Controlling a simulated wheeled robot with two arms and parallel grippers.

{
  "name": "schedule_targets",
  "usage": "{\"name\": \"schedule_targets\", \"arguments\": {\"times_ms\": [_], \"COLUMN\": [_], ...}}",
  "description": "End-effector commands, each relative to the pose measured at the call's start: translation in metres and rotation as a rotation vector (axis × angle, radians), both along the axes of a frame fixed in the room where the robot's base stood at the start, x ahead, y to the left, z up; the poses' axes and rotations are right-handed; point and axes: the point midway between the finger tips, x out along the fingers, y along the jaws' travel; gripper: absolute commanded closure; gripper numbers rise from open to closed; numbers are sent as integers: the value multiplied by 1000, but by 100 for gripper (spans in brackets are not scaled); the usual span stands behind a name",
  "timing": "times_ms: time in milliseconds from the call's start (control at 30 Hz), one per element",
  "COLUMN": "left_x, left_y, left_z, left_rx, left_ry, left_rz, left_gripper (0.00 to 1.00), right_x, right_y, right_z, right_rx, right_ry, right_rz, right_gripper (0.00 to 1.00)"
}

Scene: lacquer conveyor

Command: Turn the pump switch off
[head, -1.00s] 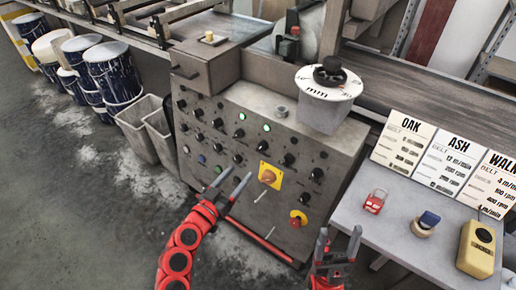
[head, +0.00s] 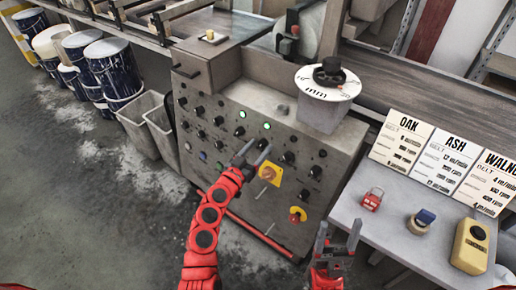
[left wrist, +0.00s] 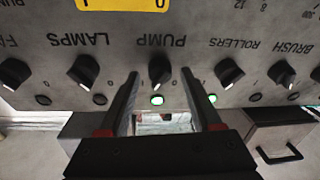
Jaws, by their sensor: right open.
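The pump switch (left wrist: 158,80) is a dark rotary knob under upside-down PUMP lettering in the left wrist view. The small lamp beside it (left wrist: 157,100) glows green. My left gripper (left wrist: 160,73) is open, with one finger on either side of the knob; I cannot tell if they touch it. In the head view, my left gripper (head: 258,146) is at the control panel (head: 225,170), and its fingers partly cover the knobs there. My right gripper (head: 338,236) is open and empty, low in front of the panel's right side.
The lamps knob (left wrist: 85,70) and rollers knob (left wrist: 229,72) flank the pump knob closely. A yellow-plated switch (head: 268,173) and a red button (head: 297,214) sit lower on the panel. A side table (head: 385,225) with small items stands right.

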Motion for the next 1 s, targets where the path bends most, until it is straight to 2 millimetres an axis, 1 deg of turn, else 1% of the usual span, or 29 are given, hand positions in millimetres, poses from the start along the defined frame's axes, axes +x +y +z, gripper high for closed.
{"name": "schedule_targets", "arguments": {"times_ms": [33,333,700,867,1000], "left_x": [0,0,0,0,-1], "left_y": [0,0,1,1,1], "left_z": [0,0,0,1,2], "left_rx": [0,-1,-21,-76,-154], "left_ry": [0,1,15,55,113], "left_rz": [0,1,6,19,37], "left_gripper": [45,99,100,100,100], "right_x": [0,0,0,0,0], "right_y": [0,0,0,0,0], "right_z": [0,0,2,6,11], "right_rx": [0,0,0,0,0], "right_ry": [0,0,0,0,0], "right_rz": [0,0,0,0,0], "right_gripper": [32,32,32,32,32]}}
